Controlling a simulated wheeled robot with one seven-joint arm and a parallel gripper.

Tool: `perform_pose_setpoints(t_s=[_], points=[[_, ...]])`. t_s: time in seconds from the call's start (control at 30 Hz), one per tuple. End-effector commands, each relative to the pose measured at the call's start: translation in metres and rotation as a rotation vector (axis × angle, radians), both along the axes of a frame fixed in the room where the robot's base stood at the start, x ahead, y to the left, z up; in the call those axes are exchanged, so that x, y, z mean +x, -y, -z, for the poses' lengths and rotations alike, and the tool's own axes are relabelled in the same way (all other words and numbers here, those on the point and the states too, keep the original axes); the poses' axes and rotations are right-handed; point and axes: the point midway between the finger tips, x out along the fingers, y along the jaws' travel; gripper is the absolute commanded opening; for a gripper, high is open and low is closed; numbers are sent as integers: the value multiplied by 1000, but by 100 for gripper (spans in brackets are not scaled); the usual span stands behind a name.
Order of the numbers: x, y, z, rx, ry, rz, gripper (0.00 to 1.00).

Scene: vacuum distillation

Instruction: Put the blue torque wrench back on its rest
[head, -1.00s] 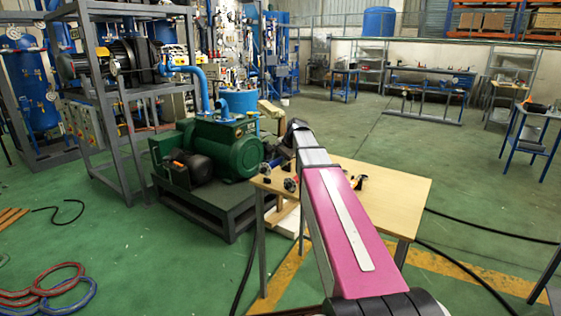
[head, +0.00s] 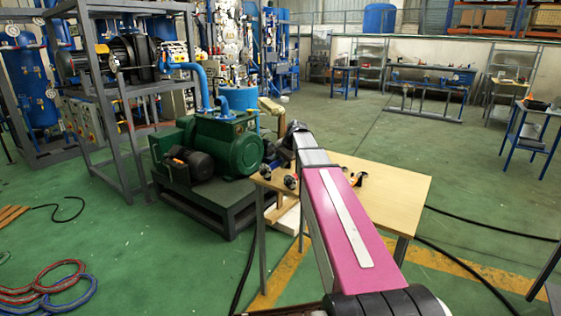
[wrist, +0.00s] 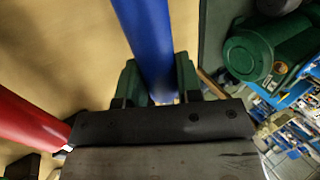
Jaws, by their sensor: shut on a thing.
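The blue torque wrench shows in the wrist view as a thick blue handle (wrist: 146,28) running up from between my fingers to the top edge. My gripper (wrist: 158,78) is shut on it, with one green finger on each side. The wrench's far parts lie out of the wrist view. A red handle (wrist: 28,124) is at the left of that view, apart from my gripper. In the head view my arm covers most of the gripper. I cannot pick out the rest in either view.
A light wooden table (head: 395,195) is under my forearm. Small dark tools (head: 290,182) show left of my arm, and another (head: 357,179) right of it. A green pump (head: 225,145) on a dark stand is close to the table's left. Open green floor is at the right.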

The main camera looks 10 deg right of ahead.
Motion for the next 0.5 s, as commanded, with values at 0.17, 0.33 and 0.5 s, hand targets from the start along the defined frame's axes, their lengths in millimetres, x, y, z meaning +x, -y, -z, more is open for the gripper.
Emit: perform_pose_setpoints(t_s=[0.17,0.33,0.5], points=[[0,0,4,1,2,0,0],[0,0,8,1,2,0,0],[0,0,9,1,1,0,52]])
